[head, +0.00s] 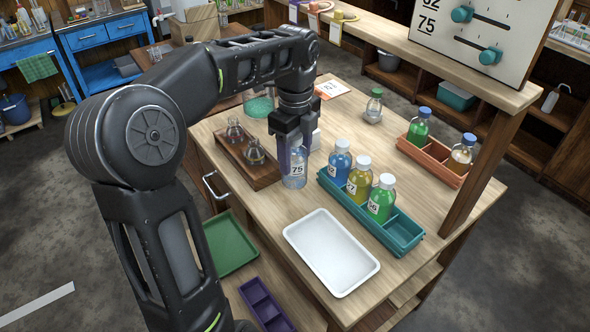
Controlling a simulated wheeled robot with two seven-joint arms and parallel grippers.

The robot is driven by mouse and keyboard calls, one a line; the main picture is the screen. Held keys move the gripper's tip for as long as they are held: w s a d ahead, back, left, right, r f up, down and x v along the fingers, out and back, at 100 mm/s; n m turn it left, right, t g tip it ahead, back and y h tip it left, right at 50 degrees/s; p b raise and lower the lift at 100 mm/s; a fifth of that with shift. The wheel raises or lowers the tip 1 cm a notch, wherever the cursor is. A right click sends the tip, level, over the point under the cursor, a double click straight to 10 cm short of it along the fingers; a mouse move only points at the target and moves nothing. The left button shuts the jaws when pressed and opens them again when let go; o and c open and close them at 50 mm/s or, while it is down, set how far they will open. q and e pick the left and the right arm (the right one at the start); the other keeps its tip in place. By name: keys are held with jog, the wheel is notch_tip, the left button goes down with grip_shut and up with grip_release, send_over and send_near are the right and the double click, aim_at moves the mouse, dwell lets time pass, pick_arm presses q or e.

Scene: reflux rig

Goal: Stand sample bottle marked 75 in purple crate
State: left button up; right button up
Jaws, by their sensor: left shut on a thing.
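The sample bottle marked 75 (295,181) is clear with a pale blue tint and a white label. It is upright at the table's middle, left of the teal crate. My left gripper (291,155) points down over it and is shut on it, hiding its top. I cannot tell whether its base touches the table. The purple crate (244,291) lies low at the bottom of the view, below the table top's left side. Its visible compartments look empty, and its lower part runs near the frame edge. My right gripper is not in view.
A teal crate (412,249) holds blue, yellow and green bottles, with a free compartment at its near end. A white tray (331,252) lies empty on the table. A wooden flask rack (264,181) stands left of the bottle. A green tray (231,245) lies beyond the purple crate.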

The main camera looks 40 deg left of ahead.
pick_arm(q)
jog(key=shift+r, duration=0.75)
